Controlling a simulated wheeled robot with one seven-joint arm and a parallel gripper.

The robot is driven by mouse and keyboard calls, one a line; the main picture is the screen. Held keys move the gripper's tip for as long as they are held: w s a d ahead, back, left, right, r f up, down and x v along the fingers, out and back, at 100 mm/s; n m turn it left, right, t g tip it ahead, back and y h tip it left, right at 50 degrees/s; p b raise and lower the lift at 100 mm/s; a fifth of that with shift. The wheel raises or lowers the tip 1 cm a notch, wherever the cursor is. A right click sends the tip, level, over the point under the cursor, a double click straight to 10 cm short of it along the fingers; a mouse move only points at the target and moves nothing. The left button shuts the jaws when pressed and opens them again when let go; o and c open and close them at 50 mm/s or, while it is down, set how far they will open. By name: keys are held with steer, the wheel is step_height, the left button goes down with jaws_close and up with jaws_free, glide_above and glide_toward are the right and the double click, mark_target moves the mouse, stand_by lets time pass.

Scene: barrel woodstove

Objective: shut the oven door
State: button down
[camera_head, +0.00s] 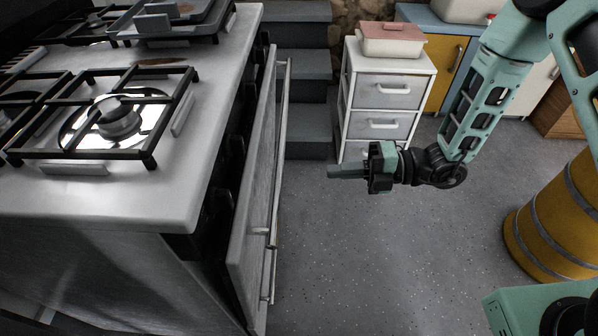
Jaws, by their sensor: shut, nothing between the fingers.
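The oven door (252,215) is a pale grey panel on the front of the stove (150,215). It stands slightly ajar, with a dark gap between it and the stove front. A long metal bar handle (277,170) runs along its outer face. My gripper (332,171) is to the right of the door and handle, over the floor. Its fingers point left towards the handle, are shut and hold nothing. A clear space shows between the fingertips and the handle. The door's lower edge is not clearly seen.
Gas burners with black grates (118,115) and a tray (172,18) are on the stove top. Grey steps (303,112) and a white drawer unit (387,95) stand behind. A yellow barrel (560,225) is at the right. The speckled floor (385,270) between is clear.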

steer(key=a+f, duration=0.1)
steer(key=a, duration=0.7)
steer(key=shift+a, duration=0.35)
steer(key=shift+w, duration=0.1)
steer(key=a, duration=0.1)
steer(key=a+r+p, duration=0.1)
steer(key=a, duration=0.1)
steer(key=shift+a, duration=0.2)
steer(key=shift+w+f, duration=0.1)
steer(key=shift+f, duration=0.05)
steer(key=d+r+p, duration=0.1)
steer(key=d+r, duration=0.1)
steer(key=d, duration=1.1)
steer(key=shift+s+d+r+p, duration=0.2)
steer(key=shift+d+r+p, duration=0.1)
steer(key=shift+d+r, duration=0.05)
